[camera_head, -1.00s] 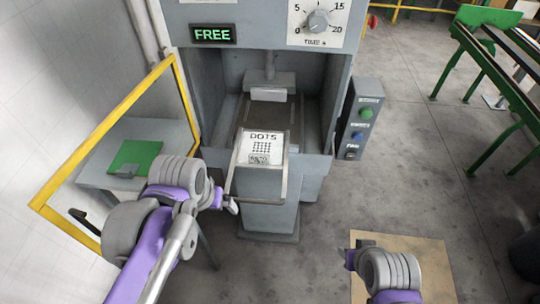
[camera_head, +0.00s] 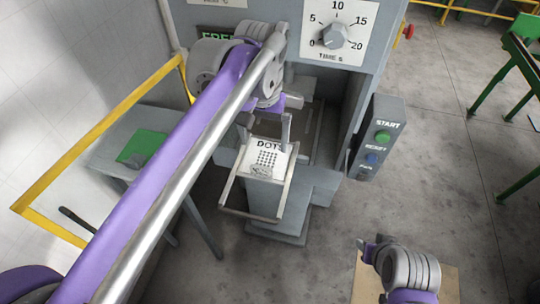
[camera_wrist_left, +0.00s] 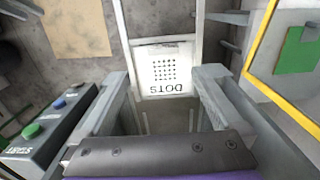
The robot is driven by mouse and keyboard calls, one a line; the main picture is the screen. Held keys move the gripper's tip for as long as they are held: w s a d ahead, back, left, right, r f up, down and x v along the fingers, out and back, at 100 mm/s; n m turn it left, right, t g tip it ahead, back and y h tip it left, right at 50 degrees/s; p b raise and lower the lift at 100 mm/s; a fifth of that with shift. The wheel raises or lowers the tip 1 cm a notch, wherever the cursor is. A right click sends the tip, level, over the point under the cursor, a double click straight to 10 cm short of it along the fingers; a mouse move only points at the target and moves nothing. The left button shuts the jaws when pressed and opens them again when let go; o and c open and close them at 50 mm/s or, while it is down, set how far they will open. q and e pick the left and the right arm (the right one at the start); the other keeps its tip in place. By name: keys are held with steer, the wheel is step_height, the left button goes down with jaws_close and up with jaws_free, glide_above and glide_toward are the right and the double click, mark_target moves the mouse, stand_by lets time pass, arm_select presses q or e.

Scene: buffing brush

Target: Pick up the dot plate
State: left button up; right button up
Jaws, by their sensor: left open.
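The dot plate (camera_head: 267,157) is a pale plate marked "DOTS" with a grid of black dots. It lies on the pull-out frame (camera_head: 230,190) at the front of the press. In the left wrist view the dot plate (camera_wrist_left: 165,70) shows upside down, just beyond my fingertips and between them. My left gripper (camera_head: 266,128) is open above the plate's far edge, near the press opening; its two fingers (camera_wrist_left: 162,75) stand apart with nothing between them. I cannot tell whether they touch the plate. My right gripper (camera_head: 368,248) is low at the right, its jaws unclear.
The press has a timer dial (camera_head: 335,36) and a control box (camera_head: 378,138) right of the opening. At left, a yellow frame (camera_head: 95,130) stands by a side table with a green plate (camera_head: 141,147). A tan board (camera_head: 448,285) lies on the floor. Open floor is at right.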

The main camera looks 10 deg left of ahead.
mark_target(261, 167)
arm_select(q)
steer(key=f, duration=0.2)
steer(key=s+f, duration=0.1)
steer(key=shift+a+f, duration=0.2)
steer(key=shift+a, duration=0.05)
steer(key=shift+f, duration=0.25)
steer(key=f, duration=0.5)
steer(key=shift+w+a, duration=0.1)
steer(key=shift+w, duration=0.1)
steer(key=c, duration=1.5)
steer(key=shift+r, duration=0.1)
